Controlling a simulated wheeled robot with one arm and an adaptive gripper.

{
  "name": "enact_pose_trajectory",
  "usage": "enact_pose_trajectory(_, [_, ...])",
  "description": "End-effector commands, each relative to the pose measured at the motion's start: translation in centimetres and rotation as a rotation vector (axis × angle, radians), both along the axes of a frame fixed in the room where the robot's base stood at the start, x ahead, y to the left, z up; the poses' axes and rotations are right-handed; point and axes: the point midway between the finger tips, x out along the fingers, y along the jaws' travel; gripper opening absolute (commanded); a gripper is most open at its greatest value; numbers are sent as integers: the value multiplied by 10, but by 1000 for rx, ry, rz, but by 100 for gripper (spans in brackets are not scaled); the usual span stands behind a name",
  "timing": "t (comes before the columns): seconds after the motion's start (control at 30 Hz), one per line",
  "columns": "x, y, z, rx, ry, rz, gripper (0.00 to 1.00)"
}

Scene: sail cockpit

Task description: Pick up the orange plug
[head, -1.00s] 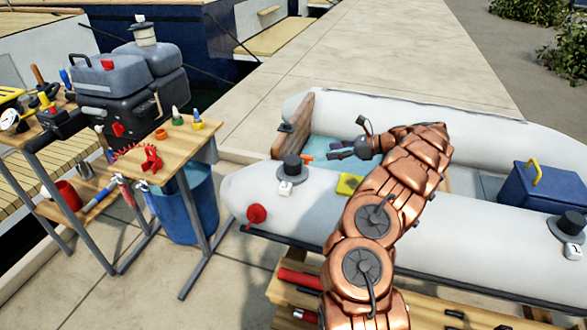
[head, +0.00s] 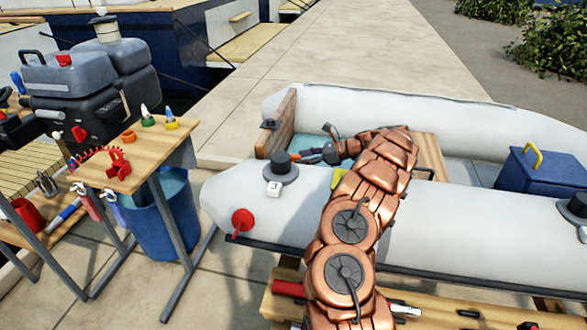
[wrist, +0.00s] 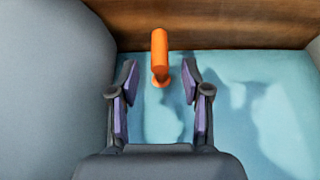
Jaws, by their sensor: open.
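The orange plug (wrist: 160,58) stands out in the wrist view, over the pale blue floor of the inflatable boat and close to the wooden board. My gripper (wrist: 159,80) is open, with one finger on each side of the line to the plug. The plug's near end lies about level with the fingertips, between them; I see no contact. In the head view a small bit of orange (head: 309,156) shows just left of my gripper (head: 322,155), inside the boat.
The wooden transom board (wrist: 215,22) stands behind the plug. The grey boat tube (wrist: 45,80) is close on the left in the wrist view. A black-capped valve (head: 282,166) sits on the near tube. A workbench with an outboard motor (head: 85,90) stands left.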

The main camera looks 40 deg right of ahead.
Motion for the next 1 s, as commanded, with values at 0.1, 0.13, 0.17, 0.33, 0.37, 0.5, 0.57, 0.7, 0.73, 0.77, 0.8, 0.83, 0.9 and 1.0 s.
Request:
enact_pose_trajectory(0.1, [11,10,-7,0,2,1,48])
enact_pose_trajectory(0.13, [13,12,-9,0,1,0,48])
enact_pose_trajectory(0.17, [16,15,-10,1,1,-1,48])
enact_pose_trajectory(0.33, [28,25,-15,1,1,-1,48])
enact_pose_trajectory(0.37, [28,25,-15,1,1,-2,48])
enact_pose_trajectory(0.5, [29,25,-15,1,0,-4,48])
enact_pose_trajectory(0.57, [28,25,-15,1,0,-4,47])
enact_pose_trajectory(0.7, [28,24,-15,0,1,-4,32])
enact_pose_trajectory(0.73, [28,24,-15,0,1,-4,29])
enact_pose_trajectory(0.77, [28,24,-15,0,1,-4,26])
enact_pose_trajectory(0.8, [28,24,-15,0,1,-4,22])
enact_pose_trajectory(0.83, [28,24,-15,0,1,-4,19])
enact_pose_trajectory(0.9, [28,24,-15,0,1,-4,11])
enact_pose_trajectory(1.0, [28,24,-15,0,1,-4,1])
